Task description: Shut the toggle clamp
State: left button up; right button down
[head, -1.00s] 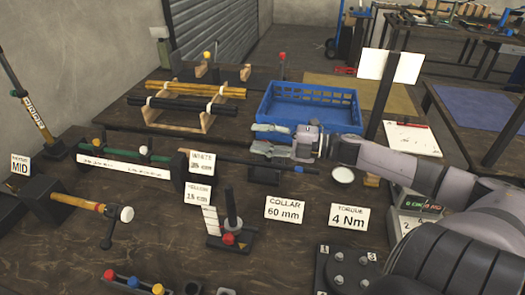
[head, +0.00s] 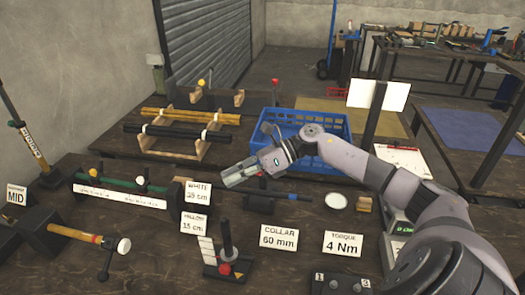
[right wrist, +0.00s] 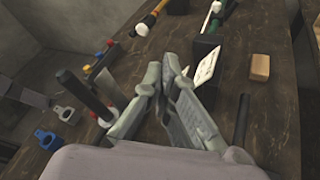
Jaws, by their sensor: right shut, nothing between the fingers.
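A small fixture with an upright black handle and a red knob (head: 226,238) stands on the front middle of the bench. It looks most like the toggle clamp, but I cannot be sure. A dark upright handle also shows left of the fingers in the right wrist view (right wrist: 84,97). My right gripper (head: 228,181) is shut and empty, above the bench, beyond the fixture in the head view. Its fingertips nearly meet in the right wrist view (right wrist: 163,72). My left gripper is in neither current view.
White label cards, such as the collar card (head: 279,237) and torque card (head: 342,243), stand on the bench. A blue crate (head: 330,160) lies behind my right arm. Rods rest on a wooden rack (head: 185,148) at the back. A yellow-handled tool (head: 75,233) sits left.

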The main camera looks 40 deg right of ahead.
jog(key=n+g+h, duration=0.1)
jog(key=n, duration=0.3)
notch_tip(320, 180, up, 4)
jog(key=f+n+g+h+p, duration=0.1)
jog(key=n+g+h+p, duration=0.2)
jog(key=n+h, duration=0.55)
send_over(261, 173)
jog(key=w+a, duration=0.3)
jog(key=a, duration=0.1)
jog(key=n+y, duration=0.1)
jog(key=w+d+r+n+g+h+p, duration=0.15)
jog(key=d+r+n+h, duration=0.3)
jog(key=d+r, duration=0.45)
notch_tip(261, 173, down, 13)
jog(key=s+a+p, duration=0.2)
jog(key=p, duration=0.1)
jog(key=shift+f+h+p, duration=0.2)
jog(key=shift+h+p, duration=0.1)
jog(key=shift+p, duration=0.1)
jog(key=shift+w, duration=0.1)
